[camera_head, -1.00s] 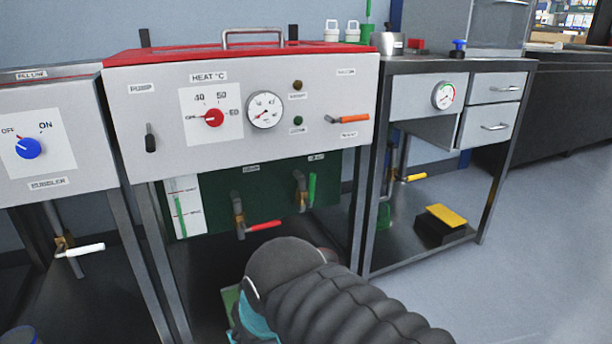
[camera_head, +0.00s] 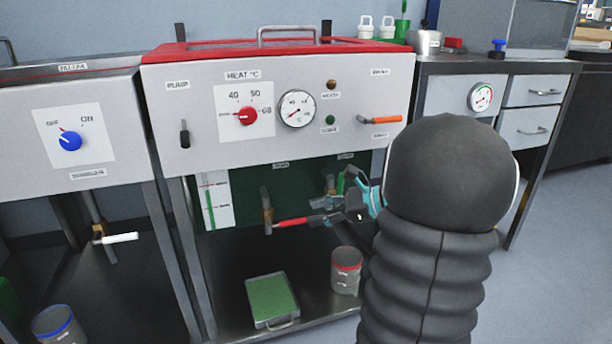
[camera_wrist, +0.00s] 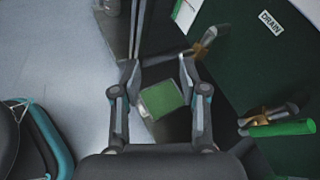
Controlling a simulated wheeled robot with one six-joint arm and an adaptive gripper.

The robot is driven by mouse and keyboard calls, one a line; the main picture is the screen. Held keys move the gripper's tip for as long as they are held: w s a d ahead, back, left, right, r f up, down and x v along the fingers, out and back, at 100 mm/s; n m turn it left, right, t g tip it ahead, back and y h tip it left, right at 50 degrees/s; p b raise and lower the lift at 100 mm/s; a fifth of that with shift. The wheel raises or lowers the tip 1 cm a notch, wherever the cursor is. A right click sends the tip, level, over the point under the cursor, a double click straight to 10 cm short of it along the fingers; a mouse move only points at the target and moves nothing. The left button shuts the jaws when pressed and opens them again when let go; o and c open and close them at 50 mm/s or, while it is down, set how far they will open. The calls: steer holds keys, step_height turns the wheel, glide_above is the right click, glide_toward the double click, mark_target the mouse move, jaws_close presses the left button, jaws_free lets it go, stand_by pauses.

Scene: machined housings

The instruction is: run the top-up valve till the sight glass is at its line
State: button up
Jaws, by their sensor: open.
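The sight glass (camera_head: 209,205) is a white strip with a green column and small marks, under the left of the heater panel. Its exact level against the marks is too small to read. A valve with a red handle (camera_head: 291,222) sits right of it. A valve with a green handle (camera_head: 341,183) is farther right, partly behind my gripper; the green handle (camera_wrist: 284,128) also shows in the wrist view, right of the fingers. My gripper (camera_head: 320,212) is open near the red handle's right end. In the wrist view its fingers (camera_wrist: 159,68) are apart with nothing between them.
A green-topped tray (camera_head: 272,300) and a red-rimmed jar (camera_head: 346,270) stand on the shelf below. The heater panel (camera_head: 200,140) overhangs the valves, with an orange-handled lever (camera_head: 380,119) at its right. A bubbler bench with a white-handled valve (camera_head: 121,238) is at left.

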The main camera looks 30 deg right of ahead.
mark_target(341, 180)
steer(key=s+d+f+m+t+h, duration=0.2)
steer(key=d+m+t, duration=0.55)
steer(key=d, duration=1.15)
steer(key=shift+m+g+h, duration=0.35)
steer(key=shift+m+h, duration=0.1)
steer(key=shift+h, duration=0.05)
steer(key=x, duration=1.3)
steer(key=shift+w+r+b, duration=0.2)
steer(key=shift+r+b, duration=0.2)
jaws_close()
